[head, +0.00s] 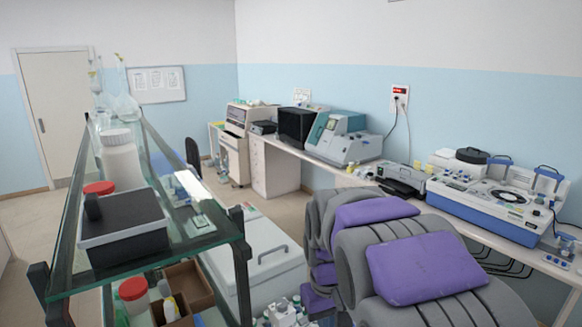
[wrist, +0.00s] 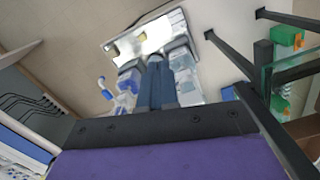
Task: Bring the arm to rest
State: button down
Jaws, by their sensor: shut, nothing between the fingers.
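In the wrist view, my gripper (wrist: 157,62) shows as two dark blue fingers side by side, closed together, with nothing held between them. They reach out from a black plate with screws, and a purple panel fills the bottom of the picture. The view beyond the fingers is tilted, with a pale lit tray-like surface and clear and blue items past the tips. In the head view the fingers cannot be made out. Grey ribbed segments with purple panels fill the lower right there and look like my own arm, folded close in front of me.
A glass-shelved rack (head: 218,228) stands close on the left, holding a white jar (head: 122,165) and a black-topped box (head: 123,228). A white chest (head: 262,262) is beyond it. A long bench with a blue-and-white machine (head: 490,205) runs along the right wall. Open floor (head: 40,222) shows at left.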

jog(key=s+d+f+m+b, duration=0.1)
jog(key=s+d+f+b, duration=0.1)
jog(key=s+f, duration=0.3)
jog(key=s+d+f+m+b, duration=0.1)
jog(key=s+f+b, duration=0.4)
jog(key=s, duration=0.8)
jog(key=s+d+f+m+g+b, duration=0.1)
jog(key=s+d+f+b, duration=0.2)
jog(key=s, duration=0.6)
notch_tip(320, 180, down, 2)
jog(key=shift+s+d+f+m+b, duration=0.25)
jog(key=shift+s+d+m+b, duration=0.1)
jog(key=shift+d+m+b, duration=0.05)
jog(key=c, duration=1.9)
grip_release()
